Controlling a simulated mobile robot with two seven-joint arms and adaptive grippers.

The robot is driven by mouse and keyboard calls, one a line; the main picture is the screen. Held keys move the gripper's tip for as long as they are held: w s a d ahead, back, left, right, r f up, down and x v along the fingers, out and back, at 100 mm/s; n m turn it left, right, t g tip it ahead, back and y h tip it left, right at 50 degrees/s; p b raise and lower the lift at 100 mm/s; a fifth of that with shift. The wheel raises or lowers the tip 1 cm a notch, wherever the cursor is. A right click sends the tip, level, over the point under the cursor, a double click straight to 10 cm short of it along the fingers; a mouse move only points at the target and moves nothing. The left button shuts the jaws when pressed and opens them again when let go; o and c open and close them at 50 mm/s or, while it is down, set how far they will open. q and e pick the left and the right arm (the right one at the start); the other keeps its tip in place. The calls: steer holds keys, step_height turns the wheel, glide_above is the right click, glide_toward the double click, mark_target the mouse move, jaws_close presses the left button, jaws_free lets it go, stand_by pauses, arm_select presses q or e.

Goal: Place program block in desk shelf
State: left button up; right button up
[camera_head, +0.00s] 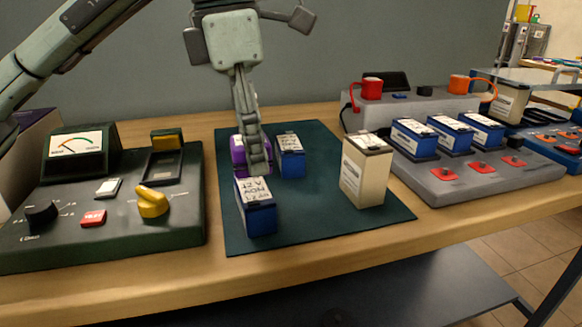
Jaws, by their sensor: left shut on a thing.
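My left gripper (254,160) reaches down over the dark green mat (320,211) and is shut. A purple block (237,153) shows right at its fingers, which partly hide it; it appears to be held between them. No label on it can be read, so I cannot tell for sure that it is the program block. A blue battery with a white top (257,216) stands just in front of the fingers, and another blue battery (291,162) stands just behind to the right. The desk shelf (400,290) shows as a dark board below the tabletop. My right gripper is not in view.
A cream battery (364,178) stands at the mat's right. A green tester (120,215) with dial and knobs fills the left. A grey charger (480,177) with several blue batteries stands at right. The wooden desk's front edge (340,257) overhangs the shelf.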

arm_select(q)
steer(key=p, duration=0.1)
glide_above(294, 197)
steer(key=f, duration=0.5)
steer(key=shift+s+a, duration=0.1)
steer(key=shift+a, duration=0.1)
step_height(294, 197, down, 3)
steer(key=shift+f, duration=0.45)
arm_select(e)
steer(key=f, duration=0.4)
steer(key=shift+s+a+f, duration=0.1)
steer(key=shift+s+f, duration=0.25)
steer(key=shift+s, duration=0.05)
arm_select(q)
steer(key=shift+f, duration=0.1)
steer(key=shift+f, duration=0.1)
steer(key=o, duration=1.2)
steer(key=shift+c, duration=0.2)
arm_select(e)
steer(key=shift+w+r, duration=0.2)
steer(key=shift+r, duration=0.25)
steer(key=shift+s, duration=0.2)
